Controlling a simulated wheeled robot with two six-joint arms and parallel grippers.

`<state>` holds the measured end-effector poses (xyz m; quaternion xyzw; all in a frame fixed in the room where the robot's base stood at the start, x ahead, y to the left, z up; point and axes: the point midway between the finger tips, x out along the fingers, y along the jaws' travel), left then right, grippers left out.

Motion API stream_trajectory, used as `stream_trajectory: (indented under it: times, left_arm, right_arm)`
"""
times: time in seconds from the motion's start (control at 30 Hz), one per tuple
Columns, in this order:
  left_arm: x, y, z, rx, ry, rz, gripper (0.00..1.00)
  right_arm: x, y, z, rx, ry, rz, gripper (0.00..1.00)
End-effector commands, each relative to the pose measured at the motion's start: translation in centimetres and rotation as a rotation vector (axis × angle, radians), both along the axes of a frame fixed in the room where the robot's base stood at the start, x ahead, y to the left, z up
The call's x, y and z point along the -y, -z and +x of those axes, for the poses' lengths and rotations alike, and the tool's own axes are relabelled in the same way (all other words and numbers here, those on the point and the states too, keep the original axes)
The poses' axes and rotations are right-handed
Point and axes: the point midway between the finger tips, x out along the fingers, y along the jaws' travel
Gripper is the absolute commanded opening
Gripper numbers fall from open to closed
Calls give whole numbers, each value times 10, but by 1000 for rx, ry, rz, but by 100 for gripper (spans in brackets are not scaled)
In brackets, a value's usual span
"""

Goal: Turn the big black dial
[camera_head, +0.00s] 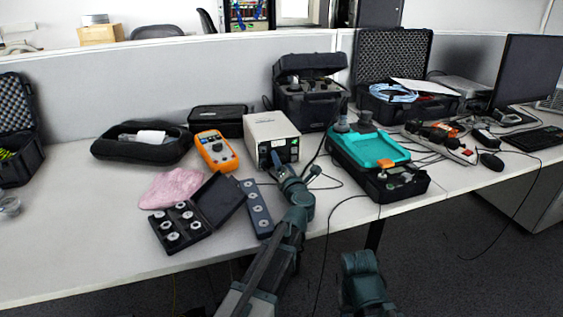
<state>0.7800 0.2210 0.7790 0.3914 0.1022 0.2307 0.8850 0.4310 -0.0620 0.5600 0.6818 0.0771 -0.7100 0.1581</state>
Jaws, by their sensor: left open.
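A cream-white box instrument (268,127) stands on the table, with dark controls and a small green patch on its front panel. I cannot clearly make out a big black dial there; my left gripper covers part of that panel. My left gripper (296,167) is open, its fingertips close in front of the panel's lower part. Touching or apart, I cannot tell. An orange multimeter (204,139) with a dark round knob (217,149) lies just left of the box. My right gripper is not in view; only a piece of my right arm shows at the bottom.
A teal-and-black case (368,148) with cables stands right of the box. An open black case of metal pieces (172,227), a dark strip (256,205) and a pink cloth (170,188) lie left. The table's front left is clear.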

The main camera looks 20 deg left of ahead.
Motion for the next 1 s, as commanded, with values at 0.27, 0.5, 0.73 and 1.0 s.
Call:
stream_trajectory:
  times: [0.27,0.5,0.73,1.0]
  left_arm:
    - [-6,0,10,0,0,0,76]
    - [-6,0,9,0,0,0,69]
    - [-6,0,9,0,0,0,28]
    - [-5,0,9,-1,1,1,0]
  right_arm:
    - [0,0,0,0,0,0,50]
    - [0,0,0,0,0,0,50]
    - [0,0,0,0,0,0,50]
    - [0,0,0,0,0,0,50]
